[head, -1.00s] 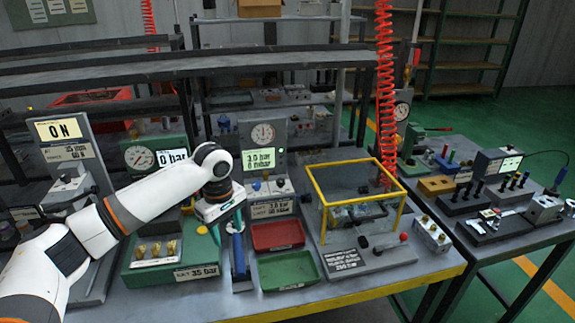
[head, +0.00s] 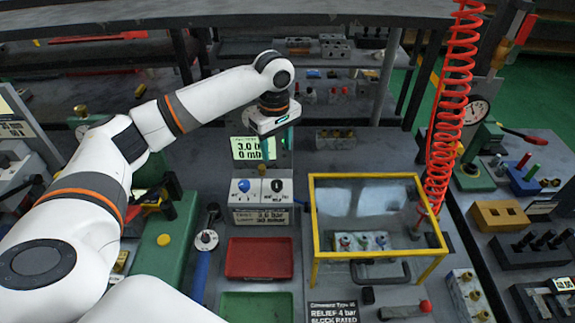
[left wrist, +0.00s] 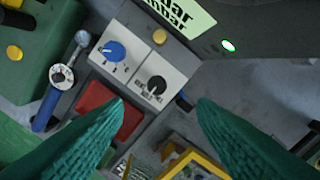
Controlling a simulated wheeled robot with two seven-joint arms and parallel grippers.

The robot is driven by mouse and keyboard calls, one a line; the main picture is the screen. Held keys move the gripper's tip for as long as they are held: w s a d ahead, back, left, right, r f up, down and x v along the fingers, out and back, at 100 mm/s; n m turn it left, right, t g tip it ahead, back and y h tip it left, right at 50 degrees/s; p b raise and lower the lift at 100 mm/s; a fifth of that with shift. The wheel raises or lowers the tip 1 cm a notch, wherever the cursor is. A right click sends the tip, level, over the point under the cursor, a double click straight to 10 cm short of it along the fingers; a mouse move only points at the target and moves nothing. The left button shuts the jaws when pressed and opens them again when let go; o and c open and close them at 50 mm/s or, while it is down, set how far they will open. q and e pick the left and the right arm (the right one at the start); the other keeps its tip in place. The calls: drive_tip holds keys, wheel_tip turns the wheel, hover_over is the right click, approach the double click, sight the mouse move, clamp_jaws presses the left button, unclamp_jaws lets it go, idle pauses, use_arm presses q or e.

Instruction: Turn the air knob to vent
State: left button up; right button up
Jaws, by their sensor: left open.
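A grey control box (head: 262,214) carries a blue knob (head: 244,186) on the left and a black knob (head: 276,184) on the right. I cannot read which one is the air knob. In the left wrist view the blue knob (left wrist: 114,51) and the black knob (left wrist: 156,86) show clearly, with small markings around each. My left gripper (head: 276,132) hangs above and behind the box, in front of the display. Its green fingers are wide apart and empty in the left wrist view, touching neither knob. My right gripper is not in view.
A lit display (head: 250,149) stands behind the box. A red tray (head: 258,259) and a green tray (head: 256,307) lie in front. A yellow-framed guard (head: 374,256) and a hanging red coiled hose (head: 452,110) are to the right. A blue-handled tool (head: 203,262) lies left.

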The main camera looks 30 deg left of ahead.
sight(276, 183)
use_arm(q)
drive_tip(key=f, duration=0.2)
drive_tip(key=s+f, duration=0.1)
drive_tip(key=shift+f+p, duration=0.35)
drive_tip(key=shift+p, duration=0.05)
wheel_tip(276, 183, down, 8)
drive_tip(key=shift+w+r+p, duration=0.1)
drive_tip(key=shift+w+p, duration=0.05)
drive_tip(key=shift+p, duration=0.4)
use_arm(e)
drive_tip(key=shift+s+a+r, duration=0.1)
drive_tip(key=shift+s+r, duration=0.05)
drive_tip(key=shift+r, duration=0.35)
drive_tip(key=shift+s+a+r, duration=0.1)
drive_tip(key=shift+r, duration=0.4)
use_arm(q)
drive_tip(key=shift+c, duration=0.2)
